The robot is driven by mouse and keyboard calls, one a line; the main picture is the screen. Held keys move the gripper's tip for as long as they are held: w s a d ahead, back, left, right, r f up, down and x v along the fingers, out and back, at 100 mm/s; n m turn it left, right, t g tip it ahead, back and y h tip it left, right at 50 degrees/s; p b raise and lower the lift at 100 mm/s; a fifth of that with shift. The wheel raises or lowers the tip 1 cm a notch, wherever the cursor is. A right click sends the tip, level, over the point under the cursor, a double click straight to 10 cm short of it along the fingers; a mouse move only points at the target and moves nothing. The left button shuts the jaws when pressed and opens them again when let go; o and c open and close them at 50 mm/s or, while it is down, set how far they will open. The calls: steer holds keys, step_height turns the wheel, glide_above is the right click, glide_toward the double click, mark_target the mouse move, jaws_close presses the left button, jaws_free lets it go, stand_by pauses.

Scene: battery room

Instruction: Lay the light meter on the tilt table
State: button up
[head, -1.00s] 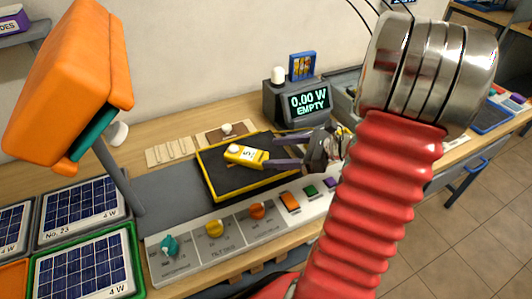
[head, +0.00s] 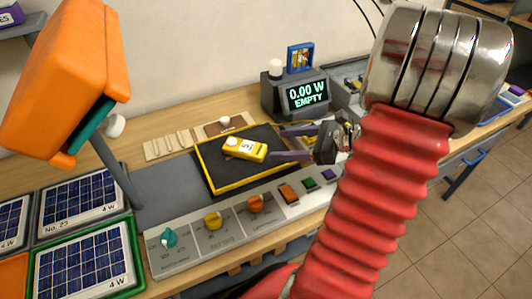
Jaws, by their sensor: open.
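The light meter (head: 246,149) is yellow with a white dome at its left end. It lies on a black panel with a yellow rim, which looks like the tilt table (head: 221,184). My gripper (head: 278,143) is open, with its two dark fingers pointing left at the meter's right end. The fingertips are just beside that end, with nothing held between them. Whether they clear the panel's surface is hard to tell. My red arm hides part of the bench to the right.
An orange lamp (head: 62,75) on a grey post stands at left. A display (head: 307,95) behind the panel reads 0.00 W EMPTY. A strip of knobs and buttons (head: 235,229) runs along the front. Solar panels (head: 82,267) lie at left. A grey mat (head: 168,187) is bare.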

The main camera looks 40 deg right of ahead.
steer(key=shift+w+a+r+n, duration=0.1)
steer(key=shift+a+n, duration=0.2)
steer(key=shift+a, duration=0.2)
steer(key=s+a+r+n+g+h, duration=0.15)
steer(key=a+n+g, duration=0.25)
steer(key=a+n, duration=0.5)
steer(key=s+a+r+n+g+h, duration=0.1)
steer(key=s+a+r+n+g, duration=0.2)
steer(key=a+n, duration=0.55)
steer(key=s+a+r+n+t+h, duration=0.1)
steer(key=s+a+r+n+h, duration=0.2)
steer(key=n, duration=0.8)
steer(key=a+r+h, duration=0.2)
steer(key=a, duration=0.1)
steer(key=shift+s+a+r, duration=0.15)
steer(key=shift+s+a, duration=0.1)
steer(key=shift+s, duration=0.05)
steer(key=shift+c, duration=0.5)
